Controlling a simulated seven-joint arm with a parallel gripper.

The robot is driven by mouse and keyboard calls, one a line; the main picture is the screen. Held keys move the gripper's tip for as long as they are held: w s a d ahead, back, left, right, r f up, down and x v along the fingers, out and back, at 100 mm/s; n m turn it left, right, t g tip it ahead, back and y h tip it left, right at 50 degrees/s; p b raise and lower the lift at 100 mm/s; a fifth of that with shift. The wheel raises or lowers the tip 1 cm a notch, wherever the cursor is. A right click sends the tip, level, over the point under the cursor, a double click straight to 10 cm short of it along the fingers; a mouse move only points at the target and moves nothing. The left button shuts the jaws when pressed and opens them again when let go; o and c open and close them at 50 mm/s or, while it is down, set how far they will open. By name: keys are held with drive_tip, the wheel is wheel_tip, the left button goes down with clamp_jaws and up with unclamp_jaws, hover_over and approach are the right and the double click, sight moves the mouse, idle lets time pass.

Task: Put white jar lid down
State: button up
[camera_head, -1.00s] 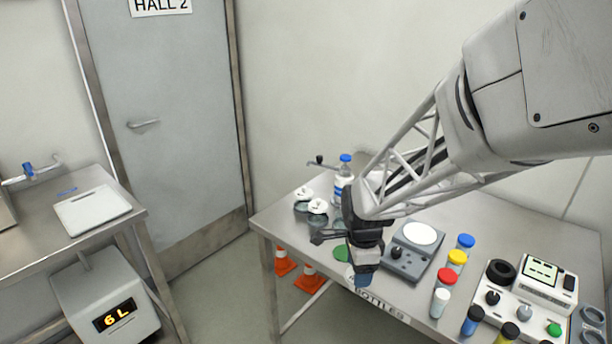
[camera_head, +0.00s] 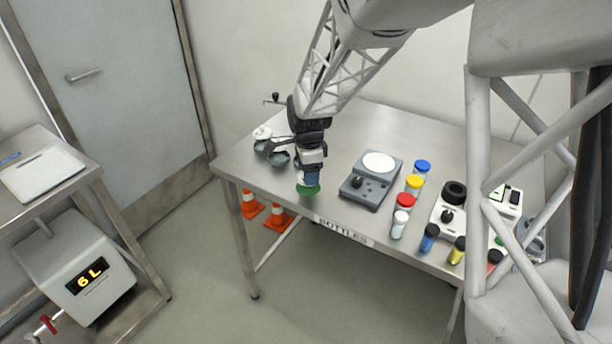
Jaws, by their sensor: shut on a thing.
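My gripper (camera_head: 311,179) points straight down over a green disc (camera_head: 306,190) near the front left edge of the steel table. It is shut, its blue fingertips just above or at the disc; I cannot tell whether they touch. What it grips, taken as the white jar lid, is hidden by the fingers and cannot be made out. The gripper partly covers this group.
Right of the gripper stands a grey scale (camera_head: 358,190) with a white round plate. Beyond it are several colour-capped bottles (camera_head: 404,205) and a control box (camera_head: 449,214). The table's front edge, labelled BOTTLES (camera_head: 343,231), is close. Orange cones (camera_head: 278,218) stand on the floor below.

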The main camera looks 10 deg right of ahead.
drive_tip(key=shift+w, duration=0.35)
drive_tip(key=shift+f, duration=1.8)
drive_tip(key=shift+f, duration=0.1)
drive_tip(key=o, duration=0.9)
wheel_tip(320, 180, up, 12)
drive_tip(key=shift+r, duration=0.15)
